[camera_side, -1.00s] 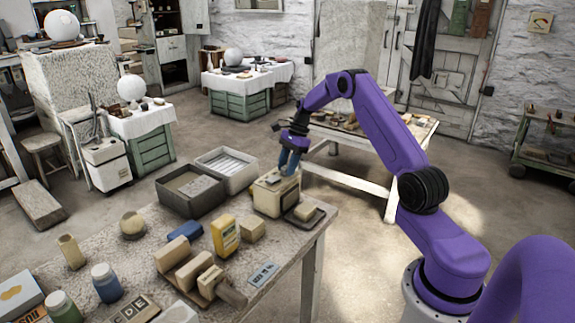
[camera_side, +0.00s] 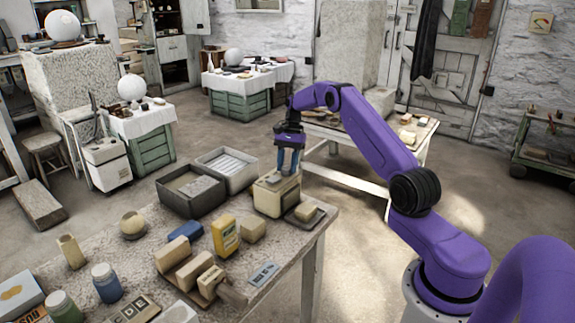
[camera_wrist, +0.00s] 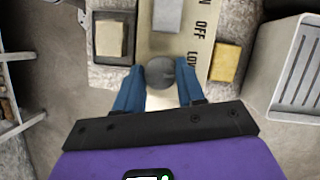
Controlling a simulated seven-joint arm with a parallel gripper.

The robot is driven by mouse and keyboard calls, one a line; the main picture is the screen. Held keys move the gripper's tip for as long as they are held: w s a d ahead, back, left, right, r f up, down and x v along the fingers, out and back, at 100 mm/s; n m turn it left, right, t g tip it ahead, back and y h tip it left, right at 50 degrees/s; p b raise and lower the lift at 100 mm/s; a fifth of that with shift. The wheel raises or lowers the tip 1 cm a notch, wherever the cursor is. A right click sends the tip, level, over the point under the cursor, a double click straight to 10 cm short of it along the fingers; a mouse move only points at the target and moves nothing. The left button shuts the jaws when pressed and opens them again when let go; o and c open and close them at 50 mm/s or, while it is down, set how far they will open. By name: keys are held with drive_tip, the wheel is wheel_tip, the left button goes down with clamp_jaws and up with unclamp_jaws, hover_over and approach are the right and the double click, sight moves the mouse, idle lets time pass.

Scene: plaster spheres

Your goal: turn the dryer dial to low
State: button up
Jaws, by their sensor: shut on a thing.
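The dryer (camera_side: 275,194) is a cream box at the far right corner of the work table in the side view. In the wrist view its cream panel (camera_wrist: 160,45) carries the words ON, OFF and LOW along its right side. A round dark grey dial (camera_wrist: 172,76) sits on the panel, level with LOW; I cannot make out a pointer on it. My gripper (camera_wrist: 160,70) has its blue fingers on either side of the dial, shut on it. In the side view my gripper (camera_side: 288,172) points straight down at the dryer, and the dial is hidden there.
A dark grey tray (camera_side: 176,209) and a light grey bin (camera_side: 247,176) stand left of the dryer. A small slab with a yellowish block (camera_side: 305,211) lies close on its right. A yellow box (camera_side: 225,236) and several blocks stand nearer the front.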

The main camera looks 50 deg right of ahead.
sight(287, 170)
drive_tip(key=n+g, duration=0.1)
drive_tip(key=n, duration=0.1)
drive_tip(key=n+h, duration=0.1)
drive_tip(key=n, duration=0.2)
drive_tip(key=shift+w+a+r+n+g, duration=0.1)
drive_tip(key=shift+w+n+g, duration=0.05)
drive_tip(key=shift+n+g, duration=0.2)
idle(0.4)
drive_tip(key=o, duration=1)
wheel_tip(287, 170, up, 3)
drive_tip(key=shift+r, duration=0.2)
drive_tip(key=shift+s+a+r, duration=0.95)
drive_tip(key=shift+s+r, duration=0.65)
drive_tip(key=shift+s, duration=0.55)
drive_tip(key=shift+s+a+r, duration=0.95)
drive_tip(key=shift+s+r, duration=0.65)
drive_tip(key=shift+s, duration=0.55)
drive_tip(key=shift+s+a+r, duration=0.95)
drive_tip(key=shift+s+r, duration=0.65)
drive_tip(key=shift+s, duration=0.55)
